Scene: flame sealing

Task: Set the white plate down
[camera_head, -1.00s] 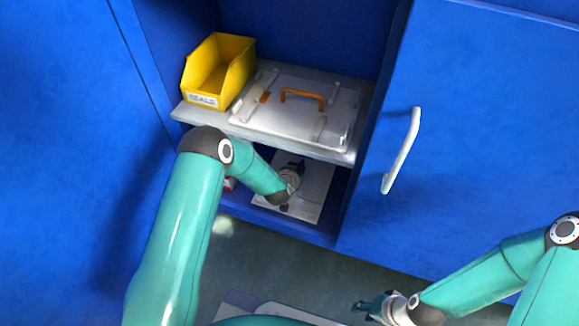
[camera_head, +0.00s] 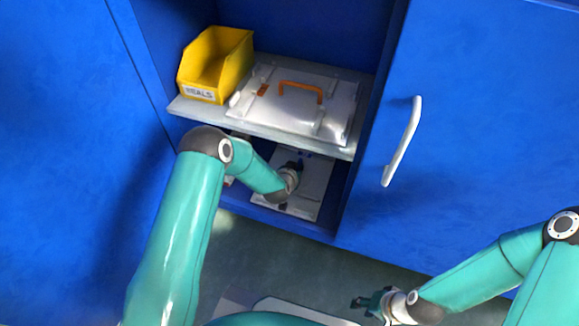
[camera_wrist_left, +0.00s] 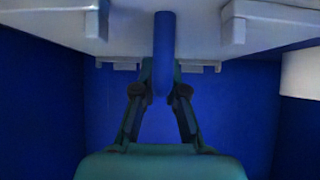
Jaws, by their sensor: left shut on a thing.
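The white plate (camera_head: 314,184) is in the lower compartment of the blue cabinet, under the shelf. My left gripper (camera_head: 294,167) reaches in over it and partly hides it. In the left wrist view, the gripper (camera_wrist_left: 161,75) is shut on the plate's blue handle (camera_wrist_left: 163,40), and the white plate (camera_wrist_left: 60,22) fills the top of the view. Whether the plate touches the compartment floor cannot be told. My right gripper (camera_head: 366,303) is outside the cabinet at the lower right, small in view, its fingers apart and empty.
Above, a grey shelf (camera_head: 190,107) holds a yellow bin (camera_head: 216,63) and another white plate (camera_head: 268,107) with an orange handle (camera_head: 300,88). A blue door (camera_head: 480,130) with a white handle (camera_head: 402,142) stands at right. A reddish-white item beside my left arm is mostly hidden.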

